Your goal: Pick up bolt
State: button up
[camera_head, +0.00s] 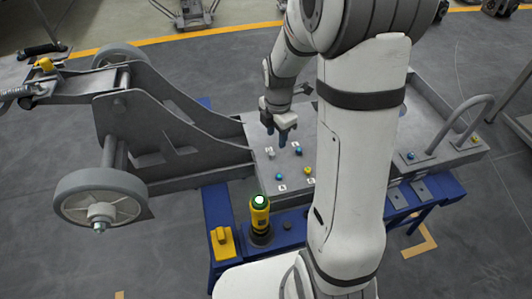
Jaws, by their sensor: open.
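Several small bolts stand on the grey chassis plate (258,143). One blue bolt (298,151) is at the back right of the group and another blue bolt (279,176) is nearer the front edge. A yellow bolt (308,170) is at the right, close to my arm. A pale bolt (270,154) is at the left. My gripper (277,138) points down with its dark fingers apart, just behind the pale bolt and left of the back blue bolt. It appears empty. I cannot tell its exact height above the plate. My arm hides the plate's right part.
The chassis rests on a blue stand (218,207). A yellow and black tool (260,218) with a lit top stands at the front edge, beside a yellow block (222,243). A wheeled chassis arm (165,120) extends left. A metal hoop handle (460,120) rises at right.

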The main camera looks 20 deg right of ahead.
aim_at(273, 153)
jog(key=shift+n, duration=0.4)
jog(key=f, duration=0.5)
jog(key=w+f, duration=0.1)
jog(key=f, duration=0.2)
jog(key=shift+a+f, duration=0.3)
jog(key=shift+f, duration=0.05)
grip_shut()
